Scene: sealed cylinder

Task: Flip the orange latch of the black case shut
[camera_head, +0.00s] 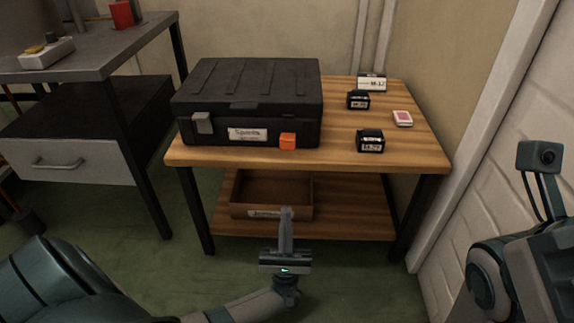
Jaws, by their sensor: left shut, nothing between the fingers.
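The black case (246,94) lies flat on the wooden table, its lid down. The orange latch (287,141) is on the right part of its front face, low near the table top. A grey latch (202,122) is on the left part of the front, beside a white label. My left gripper (286,212) is in front of the table and below the top's front edge, pointing toward the table. Its fingers are together with nothing between them, apart from the orange latch. My right gripper is not clearly in view; part of my right arm (500,270) shows at the right edge.
The wooden table (415,150) also bears small black labelled boxes (370,141), a white sign (372,82) and a pink-and-white box (402,118). A cardboard box (250,195) is on its lower shelf. A grey workbench (95,60) stands left, a white wall panel right.

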